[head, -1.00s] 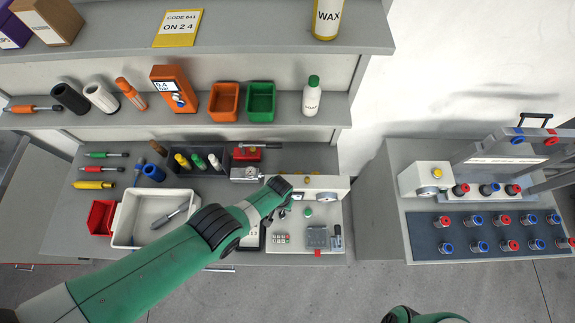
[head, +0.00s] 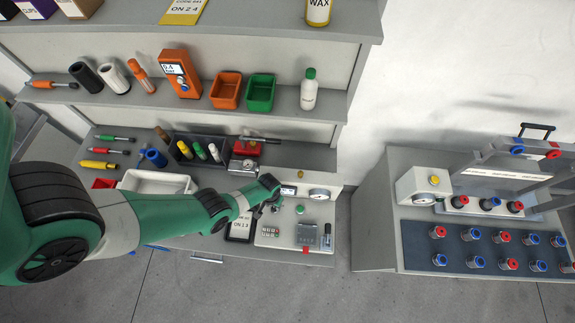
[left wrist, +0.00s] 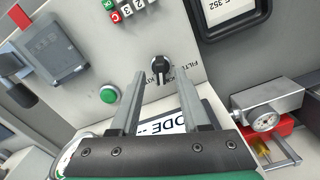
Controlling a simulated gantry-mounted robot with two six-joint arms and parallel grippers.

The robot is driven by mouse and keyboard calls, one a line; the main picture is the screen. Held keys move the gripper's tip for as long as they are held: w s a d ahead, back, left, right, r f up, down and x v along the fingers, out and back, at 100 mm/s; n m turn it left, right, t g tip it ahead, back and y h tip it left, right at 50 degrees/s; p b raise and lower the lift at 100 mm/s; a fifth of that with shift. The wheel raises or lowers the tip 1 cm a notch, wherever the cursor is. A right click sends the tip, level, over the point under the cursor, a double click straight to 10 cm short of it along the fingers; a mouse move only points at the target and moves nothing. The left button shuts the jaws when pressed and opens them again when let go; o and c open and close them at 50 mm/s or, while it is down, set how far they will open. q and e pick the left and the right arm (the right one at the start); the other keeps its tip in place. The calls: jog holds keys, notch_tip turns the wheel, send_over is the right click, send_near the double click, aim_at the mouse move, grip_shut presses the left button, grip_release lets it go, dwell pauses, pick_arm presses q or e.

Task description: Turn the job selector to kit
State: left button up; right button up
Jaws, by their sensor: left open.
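The job selector is a black knob (left wrist: 160,68) with a white pointer line on a pale panel in the left wrist view. Printed labels sit around it; one reads FILTER, and another beside the left finger is partly hidden, perhaps KIT. My left gripper (left wrist: 161,82) is open, its two fingers spread on either side of the knob in the picture. I cannot tell whether they touch it. In the head view my left gripper (head: 270,192) is over the control panel (head: 290,248) and largely covers the knob area. My right gripper is not in view.
The panel also carries a green button (left wrist: 109,94), a numbered keypad (head: 270,232), a grey box (head: 307,235) and a gauge (head: 320,193). A framed card (head: 239,228) lies left of it. A vise-like tool (left wrist: 265,110) on a red base is close by.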

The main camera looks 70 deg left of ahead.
aim_at(273, 208)
pick_arm(q)
notch_tip(273, 208, down, 2)
jog(key=shift+d+f+b, duration=0.1)
jog(key=shift+f+b, duration=0.05)
jog(key=shift+b, duration=0.5)
jog(key=shift+f+b, duration=0.35)
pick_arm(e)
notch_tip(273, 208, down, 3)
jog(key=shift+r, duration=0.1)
pick_arm(q)
grip_shut()
